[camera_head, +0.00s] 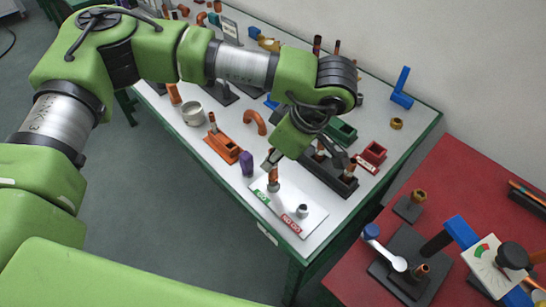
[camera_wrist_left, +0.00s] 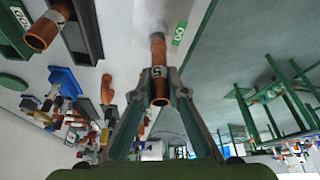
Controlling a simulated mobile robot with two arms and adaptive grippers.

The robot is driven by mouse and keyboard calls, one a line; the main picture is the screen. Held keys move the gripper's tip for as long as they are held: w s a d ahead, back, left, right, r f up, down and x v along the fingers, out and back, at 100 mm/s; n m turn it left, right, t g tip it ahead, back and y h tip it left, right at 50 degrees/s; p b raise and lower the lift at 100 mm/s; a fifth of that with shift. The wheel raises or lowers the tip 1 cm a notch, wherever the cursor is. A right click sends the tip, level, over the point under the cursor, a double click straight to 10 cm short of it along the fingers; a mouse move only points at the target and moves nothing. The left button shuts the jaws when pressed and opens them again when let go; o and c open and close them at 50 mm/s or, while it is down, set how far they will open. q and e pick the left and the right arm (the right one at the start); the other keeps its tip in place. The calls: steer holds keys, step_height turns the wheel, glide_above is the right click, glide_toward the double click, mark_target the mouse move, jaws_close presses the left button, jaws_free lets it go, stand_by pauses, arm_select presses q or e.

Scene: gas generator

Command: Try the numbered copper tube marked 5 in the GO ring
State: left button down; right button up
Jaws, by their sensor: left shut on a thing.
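My left gripper (camera_head: 271,160) is shut on a copper tube (camera_head: 273,174). The left wrist view shows the tube (camera_wrist_left: 158,88) between the fingertips, with a white label marked 5. The tube stands about upright over the GO side of a white gauge plate (camera_head: 312,213). A green GO label (camera_head: 263,197) and a red NO GO label (camera_head: 290,223) lie on the plate. In the left wrist view the tube's far end meets a pale round shape beside the GO label (camera_wrist_left: 179,33). I cannot tell whether it is inside the GO ring. The other ring (camera_head: 302,211) stands empty near NO GO.
An orange block (camera_head: 222,147) with a copper tube, a purple piece (camera_head: 246,163) and a dark rack with tubes (camera_head: 335,177) stand close to the plate. A red open box (camera_head: 372,154) is farther right. A red table (camera_head: 463,187) with a dial gauge (camera_head: 498,262) is at the right.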

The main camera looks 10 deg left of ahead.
mark_target(270, 150)
arm_select(q)
steer(key=shift+r, duration=0.1)
steer(key=shift+r+p, duration=0.65)
steer(key=shift+r, duration=1.25)
